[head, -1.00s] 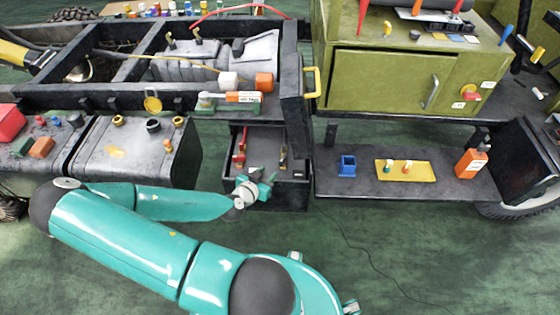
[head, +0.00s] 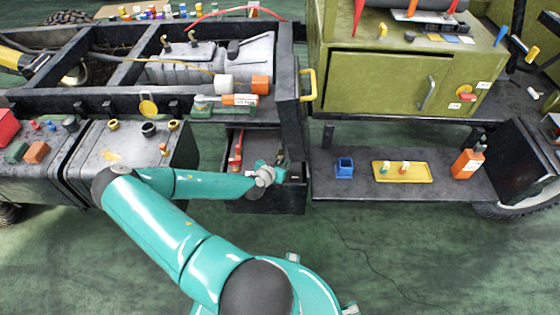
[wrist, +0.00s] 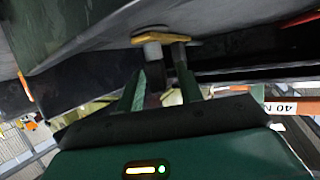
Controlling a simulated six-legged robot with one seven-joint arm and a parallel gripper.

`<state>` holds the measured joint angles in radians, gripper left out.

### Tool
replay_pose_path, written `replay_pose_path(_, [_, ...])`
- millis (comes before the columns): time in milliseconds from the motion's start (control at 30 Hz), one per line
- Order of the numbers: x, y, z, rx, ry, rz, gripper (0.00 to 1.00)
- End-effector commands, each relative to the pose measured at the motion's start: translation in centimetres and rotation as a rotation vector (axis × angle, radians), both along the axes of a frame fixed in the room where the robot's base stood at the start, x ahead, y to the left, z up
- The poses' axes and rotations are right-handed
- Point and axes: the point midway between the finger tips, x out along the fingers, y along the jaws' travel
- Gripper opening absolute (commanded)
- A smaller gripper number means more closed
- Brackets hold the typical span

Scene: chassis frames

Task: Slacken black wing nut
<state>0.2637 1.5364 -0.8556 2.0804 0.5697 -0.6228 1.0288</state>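I cannot pick out the black wing nut for certain in either view. My gripper (head: 268,172) is over the front right part of an open black box (head: 290,195) under the frame in the head view, where it hides part of the inside. In the wrist view, the two green fingers of my gripper (wrist: 160,88) are apart. A dark stub (wrist: 155,75) shows between or behind them; I cannot tell whether they touch it. A yellow piece (wrist: 160,38) with a pale post below it lies beyond the fingertips.
A red part (head: 237,150) stands in the box's left side. A black shelf (head: 330,185) to the right carries a blue cup (head: 345,167), a yellow tray (head: 425,177) and an orange bottle (head: 467,162). A grey tank (head: 100,150) is left. A dark frame post (head: 292,110) rises close above the gripper.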

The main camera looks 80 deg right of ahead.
Motion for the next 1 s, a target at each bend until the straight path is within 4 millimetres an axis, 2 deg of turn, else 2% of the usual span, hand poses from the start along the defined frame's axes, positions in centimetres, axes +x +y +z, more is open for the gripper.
replay_pose_path(167, [0.02,0.01,0.03,0.0,0.0,0.0,0.36])
replay_pose_path(300, [0.02,0.01,0.04,-0.001,0.0,0.0,0.09])
replay_pose_path(367, [0.01,0.01,0.04,-0.001,-0.001,0.0,0.0])
replay_pose_path(767, [-0.13,0.04,0.08,0.0,-0.001,0.041,0.0])
replay_pose_path(1000, [-0.26,0.04,0.08,-0.001,-0.003,0.17,0.0])
